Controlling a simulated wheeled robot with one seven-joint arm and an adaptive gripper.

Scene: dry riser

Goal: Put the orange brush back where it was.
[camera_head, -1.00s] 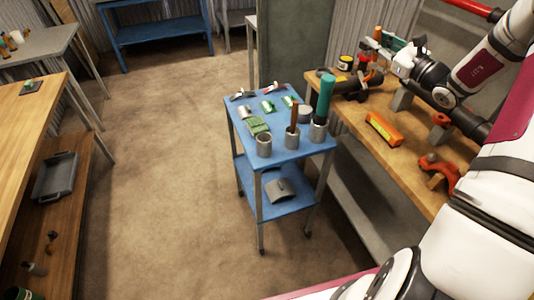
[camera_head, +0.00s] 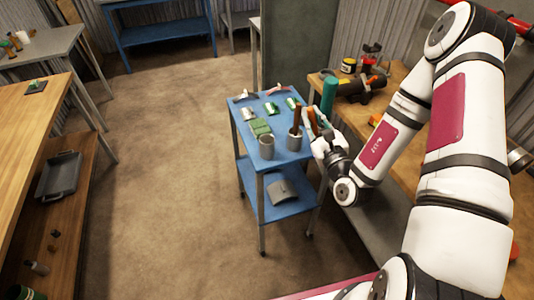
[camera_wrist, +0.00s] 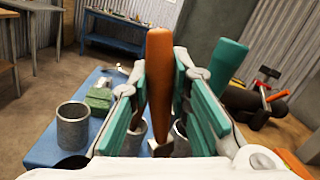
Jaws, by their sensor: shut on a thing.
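My gripper (camera_head: 318,124) is over the right front of the blue cart (camera_head: 247,181), shut on the orange brush (camera_wrist: 159,75). In the wrist view the orange handle stands nearly upright between the teal pads; its lower end is partly hidden. In the head view the brush (camera_head: 312,122) shows beside a brown-handled tool (camera_head: 296,119) in the middle grey cup (camera_head: 295,142). The left grey cup (camera_head: 266,147) looks empty. A teal handle (camera_head: 328,97) rises behind my gripper; its cup is hidden in the head view. I cannot tell whether the brush is inside a cup.
Green boxes (camera_head: 261,127) and small tools lie on the cart's back half. The wooden workbench (camera_head: 398,78) with a dark power tool (camera_head: 356,86) is close at right. The floor left of the cart is clear.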

